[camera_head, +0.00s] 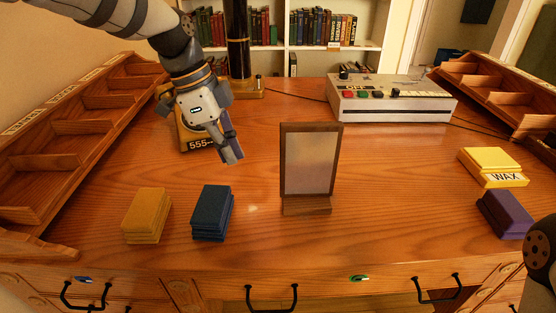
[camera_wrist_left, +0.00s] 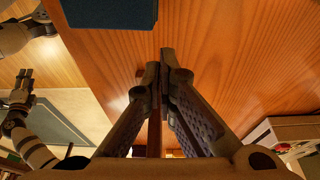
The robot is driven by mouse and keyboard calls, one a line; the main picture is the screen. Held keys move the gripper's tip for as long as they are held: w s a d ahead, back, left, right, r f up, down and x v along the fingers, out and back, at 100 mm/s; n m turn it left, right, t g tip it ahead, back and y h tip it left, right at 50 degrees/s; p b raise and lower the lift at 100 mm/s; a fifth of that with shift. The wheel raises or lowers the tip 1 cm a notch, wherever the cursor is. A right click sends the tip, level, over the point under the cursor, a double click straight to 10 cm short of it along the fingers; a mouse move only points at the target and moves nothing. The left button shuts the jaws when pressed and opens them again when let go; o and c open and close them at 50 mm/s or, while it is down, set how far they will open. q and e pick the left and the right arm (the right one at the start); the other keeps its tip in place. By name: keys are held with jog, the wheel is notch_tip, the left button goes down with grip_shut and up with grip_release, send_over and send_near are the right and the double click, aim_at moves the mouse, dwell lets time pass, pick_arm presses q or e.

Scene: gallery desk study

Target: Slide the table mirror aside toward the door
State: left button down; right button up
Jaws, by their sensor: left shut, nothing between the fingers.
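The table mirror (camera_head: 311,160) stands upright on its wooden foot near the middle of the desk, its pale glass facing the head camera. My left gripper (camera_head: 232,155) is shut and empty, left of the mirror and apart from it, angled down to the right. In the left wrist view the shut fingers (camera_wrist_left: 162,62) fill the middle; a thin brown upright strip behind them may be the mirror's edge. Another gripper of mine, the right one (camera_wrist_left: 24,80), shows small at the left there; its finger opening is unclear.
Blue (camera_head: 212,212) and mustard (camera_head: 147,215) stacks stand front left. A yellow phone sign (camera_head: 193,140) sits behind my left gripper. A grey machine (camera_head: 390,98) stands back right; a WAX box (camera_head: 492,166) and purple stack (camera_head: 505,213) lie right. Desk right of the mirror is clear.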

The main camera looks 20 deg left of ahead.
aim_at(271, 203)
pick_arm(q)
jog(key=f, duration=0.2)
jog(key=s+d+f, duration=0.1)
jog(key=shift+s, duration=0.1)
jog(key=x, duration=0.5)
jog(key=shift+f+b, duration=0.3)
jog(key=shift+f, duration=0.05)
jog(key=d, duration=0.2)
jog(key=w+d, duration=0.1)
jog(key=shift+w+d+f, duration=0.1)
jog(key=shift+f, duration=0.2)
jog(key=shift+w+d, duration=0.15)
jog(key=shift+d, duration=0.35)
pick_arm(e)
jog(key=shift+s+f, duration=0.3)
jog(key=shift+s, duration=0.55)
